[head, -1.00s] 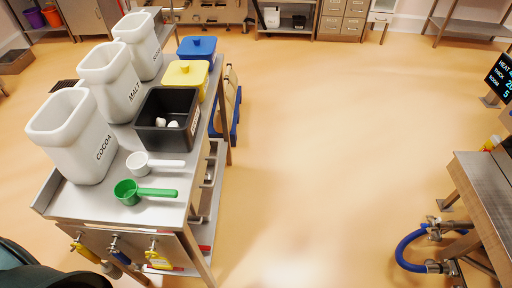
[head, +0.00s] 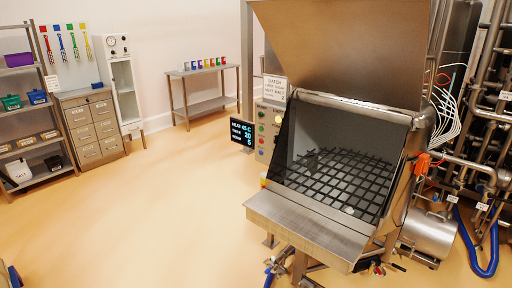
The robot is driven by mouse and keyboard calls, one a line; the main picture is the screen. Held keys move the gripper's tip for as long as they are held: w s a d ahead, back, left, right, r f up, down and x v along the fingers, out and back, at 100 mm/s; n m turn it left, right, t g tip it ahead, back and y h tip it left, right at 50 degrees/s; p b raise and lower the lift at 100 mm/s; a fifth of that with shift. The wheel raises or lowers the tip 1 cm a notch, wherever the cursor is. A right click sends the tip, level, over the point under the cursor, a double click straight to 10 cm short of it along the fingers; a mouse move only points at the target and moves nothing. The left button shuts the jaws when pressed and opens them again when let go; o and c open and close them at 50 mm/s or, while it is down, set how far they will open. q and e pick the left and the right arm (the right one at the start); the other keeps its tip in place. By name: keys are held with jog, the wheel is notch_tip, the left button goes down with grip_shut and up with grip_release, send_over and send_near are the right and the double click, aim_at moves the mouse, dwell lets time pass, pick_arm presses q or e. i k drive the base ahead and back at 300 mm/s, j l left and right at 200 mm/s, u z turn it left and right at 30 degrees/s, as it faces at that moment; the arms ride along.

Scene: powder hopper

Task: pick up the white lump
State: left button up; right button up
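The steel hopper (head: 345,125) stands right of centre in the head view, with its lid raised. A dark bar grid (head: 340,180) lies inside its open mouth. A small pale spot (head: 348,210) shows near the grid's front edge; it is too small to tell whether it is a white lump. Neither of my grippers is in view.
A steel shelf (head: 305,228) juts out at the hopper's front. A control panel and a black display (head: 243,134) stand at its left. Pipes and a blue hose (head: 480,262) crowd the right. The floor (head: 150,220) at left and centre is clear.

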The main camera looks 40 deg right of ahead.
aim_at(350, 210)
jog(key=z, duration=1.9)
jog(key=i+j+z, duration=0.35)
jog(key=i+j, duration=0.15)
jog(key=i, duration=0.3)
jog(key=i+j+z, duration=0.3)
jog(key=i+j, duration=0.4)
jog(key=i, duration=0.05)
